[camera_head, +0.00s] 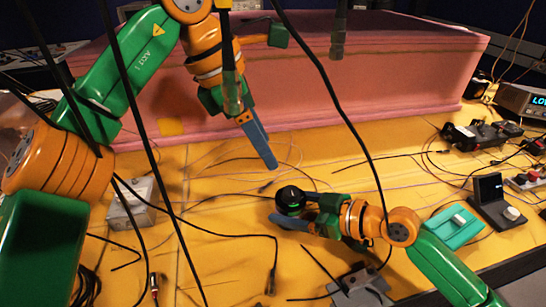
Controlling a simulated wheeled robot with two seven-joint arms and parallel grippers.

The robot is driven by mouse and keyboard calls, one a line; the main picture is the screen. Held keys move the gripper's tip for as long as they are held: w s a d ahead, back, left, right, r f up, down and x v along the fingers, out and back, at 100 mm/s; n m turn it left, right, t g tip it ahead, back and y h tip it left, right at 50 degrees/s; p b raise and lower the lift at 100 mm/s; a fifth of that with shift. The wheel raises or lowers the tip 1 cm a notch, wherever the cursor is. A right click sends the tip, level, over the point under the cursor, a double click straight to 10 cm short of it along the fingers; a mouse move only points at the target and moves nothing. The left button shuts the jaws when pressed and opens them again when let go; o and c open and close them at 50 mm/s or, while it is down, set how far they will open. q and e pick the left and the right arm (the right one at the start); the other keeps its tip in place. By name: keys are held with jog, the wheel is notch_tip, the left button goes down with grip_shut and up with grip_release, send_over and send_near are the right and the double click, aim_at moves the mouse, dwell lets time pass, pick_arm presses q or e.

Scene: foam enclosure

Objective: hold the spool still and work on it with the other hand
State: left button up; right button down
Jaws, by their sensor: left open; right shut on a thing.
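The spool (290,197) looks like a small dark round piece with a greenish band, near the middle of the yellow surface. My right gripper (293,213) reaches in from the right and is shut on the spool. One blue-grey finger shows along its near side, and the fingers hide part of it. My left gripper (262,146) hangs above and to the left of the spool, pointing down. It is open and apart from the spool. Only one blue finger shows clearly; the other is hard to make out.
A pink foam block (350,80) stands along the back. Loose cables hang in front and lie across the yellow surface (225,215). A grey box (132,205) is at left. A teal block (454,226), a small dark device (493,200) and a grey metal piece (362,288) lie to the right.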

grip_release()
